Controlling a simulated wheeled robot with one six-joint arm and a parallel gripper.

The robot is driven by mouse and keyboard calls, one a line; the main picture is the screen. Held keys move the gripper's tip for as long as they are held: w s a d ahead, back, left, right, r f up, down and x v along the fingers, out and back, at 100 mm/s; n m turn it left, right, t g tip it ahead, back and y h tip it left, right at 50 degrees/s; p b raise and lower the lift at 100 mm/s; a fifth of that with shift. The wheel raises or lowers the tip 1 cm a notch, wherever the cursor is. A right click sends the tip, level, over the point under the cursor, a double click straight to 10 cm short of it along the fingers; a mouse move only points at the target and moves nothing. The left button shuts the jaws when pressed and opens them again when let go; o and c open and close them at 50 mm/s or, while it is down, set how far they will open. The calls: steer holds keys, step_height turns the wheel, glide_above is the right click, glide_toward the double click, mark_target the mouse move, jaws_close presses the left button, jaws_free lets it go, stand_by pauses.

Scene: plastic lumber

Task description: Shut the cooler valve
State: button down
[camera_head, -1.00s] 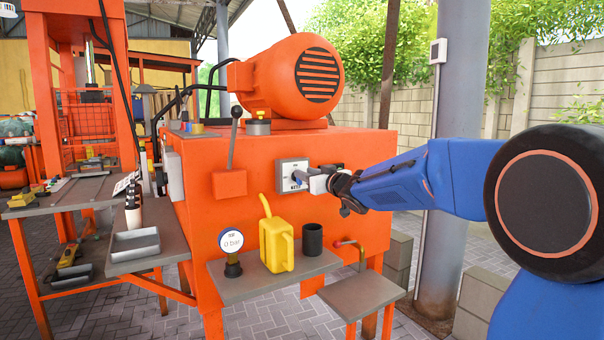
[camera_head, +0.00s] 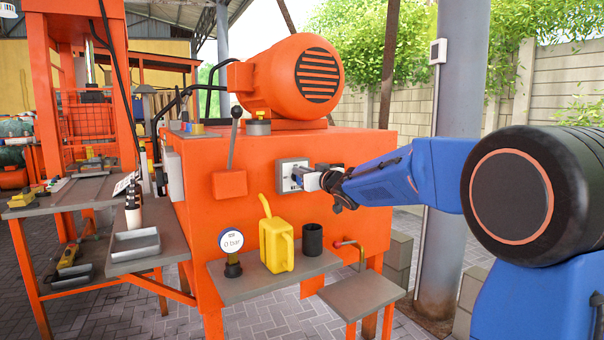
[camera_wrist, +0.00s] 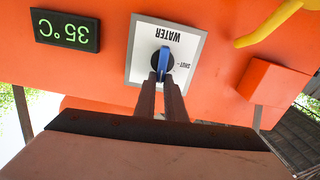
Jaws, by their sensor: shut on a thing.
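The cooler valve is a blue lever handle on a dark round knob (camera_wrist: 162,58), set in a pale square plate marked WATER (camera_wrist: 190,40). The plate also shows on the orange machine's side in the head view (camera_head: 285,170). In the wrist view the lettering is upside down and a SHUT mark with a dash stands right of the knob. The blue handle stands nearly vertical there, not in line with that mark. My gripper (camera_wrist: 162,80) is shut on the lower part of the handle; it also shows at the plate in the head view (camera_head: 299,178). The fingers hide part of the knob.
A green 35 °C display (camera_wrist: 66,30) is beside the plate. A yellow oil can (camera_head: 276,246), a black cup (camera_head: 312,239) and a gauge reading 0 bar (camera_head: 231,243) stand on a shelf below. A red-handled tap (camera_head: 350,243) is lower right.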

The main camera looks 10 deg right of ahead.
steer(key=shift+f, duration=0.2)
steer(key=n, duration=0.3)
steer(key=a+f+n, duration=0.1)
steer(key=n, duration=0.3)
steer(key=a+n, duration=0.1)
steer(key=n, duration=0.3)
steer(key=shift+s+f, duration=0.2)
steer(key=shift+s, duration=0.05)
steer(key=n, duration=0.3)
steer(key=f+n, duration=0.1)
steer(key=n, duration=0.2)
steer(key=shift+f, duration=0.1)
stand_by(0.4)
steer(key=c, duration=1.8)
jaws_free()
steer(key=shift+s, duration=0.1)
